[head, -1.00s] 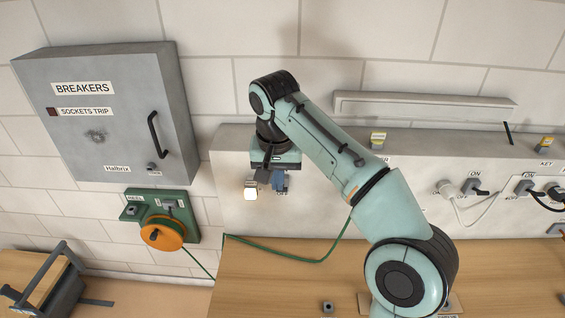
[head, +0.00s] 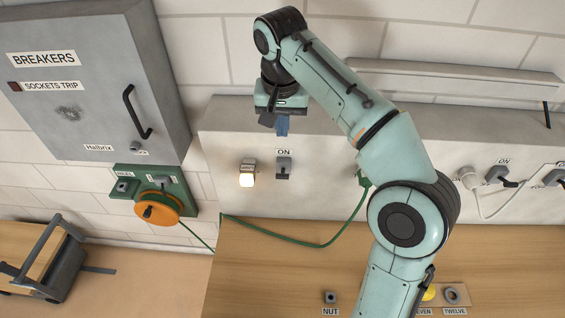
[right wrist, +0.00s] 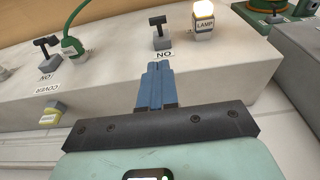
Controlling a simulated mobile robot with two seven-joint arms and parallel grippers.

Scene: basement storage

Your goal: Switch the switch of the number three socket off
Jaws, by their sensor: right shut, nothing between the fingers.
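My right gripper (head: 283,126) is shut and empty. It is in front of the wall panel (head: 225,140), just above a grey switch (head: 284,168) marked ON at its top, and apart from it. In the right wrist view the blue fingers (right wrist: 157,75) point at the ON label, with that switch (right wrist: 160,36) beyond them; I cannot tell its lever position for sure. A lit lamp (head: 247,178) is beside the switch. A green-corded plug (head: 364,181) is partly behind my arm; its neighbouring switch shows in the wrist view (right wrist: 48,50). No number three label is readable. My left gripper is not in view.
More sockets with a white plug (head: 468,178) and a switch (head: 498,175) are at the right.

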